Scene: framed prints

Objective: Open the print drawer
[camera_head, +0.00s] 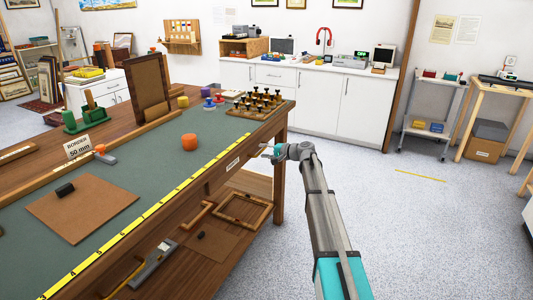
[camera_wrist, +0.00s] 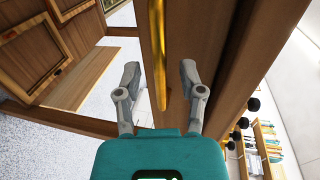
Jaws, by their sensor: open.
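The print drawer's wooden front (camera_head: 232,164) is set in the near side of the workbench, below the green top, and carries a white label. It looks closed. In the wrist view, a long brass handle (camera_wrist: 157,40) runs along the wooden drawer front (camera_wrist: 195,35). My gripper (camera_head: 267,152) is at the right part of the drawer front, beside the bench edge. In the wrist view, my gripper (camera_wrist: 160,72) has its two fingers apart, with the handle showing between them. I cannot tell whether either finger touches the handle.
The workbench top (camera_head: 165,155) holds a brown board (camera_head: 83,207), an orange round object (camera_head: 189,141) and a rack of dark-knobbed tools (camera_head: 257,101). A lower shelf holds wooden frames (camera_head: 243,209). The speckled floor (camera_head: 370,180) right of the bench is clear around my arm.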

